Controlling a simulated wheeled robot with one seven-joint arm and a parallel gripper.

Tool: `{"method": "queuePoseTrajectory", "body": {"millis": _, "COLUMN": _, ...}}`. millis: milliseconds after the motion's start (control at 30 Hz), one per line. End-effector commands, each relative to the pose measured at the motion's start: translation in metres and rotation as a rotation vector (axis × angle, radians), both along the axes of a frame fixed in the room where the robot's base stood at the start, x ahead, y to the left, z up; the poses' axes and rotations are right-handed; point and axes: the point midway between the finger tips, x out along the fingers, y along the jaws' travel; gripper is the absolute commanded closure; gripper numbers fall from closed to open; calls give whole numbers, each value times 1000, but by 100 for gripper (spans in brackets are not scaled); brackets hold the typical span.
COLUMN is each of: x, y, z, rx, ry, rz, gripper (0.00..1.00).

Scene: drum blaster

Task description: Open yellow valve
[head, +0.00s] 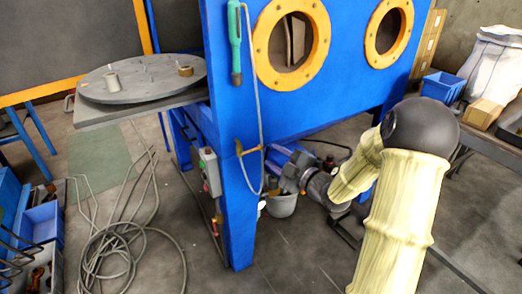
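The yellow valve (249,150) is a small yellow handle on the blue front post of the blasting cabinet, in the middle of the head view. A grey hose runs down beside it. My gripper (284,180) is at the end of my arm, to the right of the valve and a little lower in the picture. It appears apart from the valve. It is small and dark here, and I cannot tell whether its fingers are open or shut.
The blue cabinet (345,85) has two yellow-ringed portholes. A round turntable (140,78) is at the left. Coiled hose (118,262) lies on the floor.

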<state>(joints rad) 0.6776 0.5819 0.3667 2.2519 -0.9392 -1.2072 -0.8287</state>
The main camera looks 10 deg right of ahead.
Motion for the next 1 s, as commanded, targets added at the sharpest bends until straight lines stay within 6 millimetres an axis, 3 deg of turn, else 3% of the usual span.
{"method": "queuePoseTrajectory", "body": {"millis": 200, "x": 34, "y": 20, "z": -2, "rx": 2, "ry": -2, "rz": 3, "gripper": 61}}
{"method": "queuePoseTrajectory", "body": {"millis": 400, "x": 56, "y": 32, "z": -1, "rx": 2, "ry": -1, "rz": 1, "gripper": 61}}
{"method": "queuePoseTrajectory", "body": {"millis": 767, "x": 61, "y": 35, "z": 0, "rx": 2, "ry": 1, "rz": 0, "gripper": 61}}
{"method": "queuePoseTrajectory", "body": {"millis": 967, "x": 61, "y": 34, "z": 0, "rx": 2, "ry": 1, "rz": 0, "gripper": 100}}
{"method": "queuePoseTrajectory", "body": {"millis": 1000, "x": 61, "y": 34, "z": 0, "rx": 2, "ry": 0, "rz": -1, "gripper": 100}}
